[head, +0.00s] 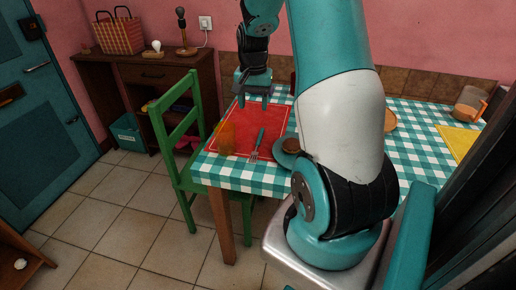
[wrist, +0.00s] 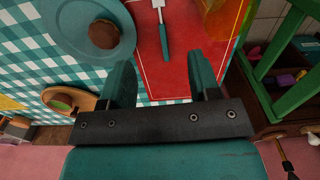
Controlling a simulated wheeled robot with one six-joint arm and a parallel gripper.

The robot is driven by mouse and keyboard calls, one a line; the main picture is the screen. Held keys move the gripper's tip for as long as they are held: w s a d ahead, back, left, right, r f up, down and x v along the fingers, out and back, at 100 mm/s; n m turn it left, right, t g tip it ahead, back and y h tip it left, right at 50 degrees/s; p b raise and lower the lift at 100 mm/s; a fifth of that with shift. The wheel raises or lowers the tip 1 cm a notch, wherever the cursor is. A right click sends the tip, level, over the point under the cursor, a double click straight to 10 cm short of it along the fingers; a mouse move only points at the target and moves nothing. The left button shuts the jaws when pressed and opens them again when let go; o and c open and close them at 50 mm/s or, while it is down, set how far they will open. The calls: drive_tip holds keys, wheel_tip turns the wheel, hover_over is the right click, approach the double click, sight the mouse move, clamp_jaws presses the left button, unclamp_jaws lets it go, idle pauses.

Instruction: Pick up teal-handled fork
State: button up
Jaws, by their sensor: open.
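The teal-handled fork (head: 258,142) lies on the red placemat (head: 280,113) near the front edge of the table, its tines toward that edge. In the wrist view the fork's teal handle (wrist: 164,42) shows at the top, beyond my fingers and roughly in line with the gap between them. My gripper (head: 253,104) is open and empty over the far part of the placemat, apart from the fork. Its two fingers also show in the wrist view (wrist: 164,82).
An amber glass (head: 226,136) stands left of the fork. A blue plate (wrist: 92,22) with a brown round item is on its other side, partly hidden by my arm in the head view. A green chair (head: 178,135) stands at the table's left side.

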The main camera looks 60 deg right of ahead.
hover_over(255, 154)
drive_tip(key=f, duration=1.2)
drive_tip(key=shift+d+f, duration=0.1)
drive_tip(key=shift+d, duration=0.3)
drive_tip(key=f, duration=0.2)
drive_tip(key=a+f+p, duration=0.1)
drive_tip(key=f, duration=0.1)
drive_tip(key=shift+f, duration=0.4)
drive_tip(key=shift+d+f, duration=0.1)
drive_tip(key=shift+f, duration=0.25)
drive_tip(key=shift+f, duration=0.15)
drive_tip(key=c, duration=1)
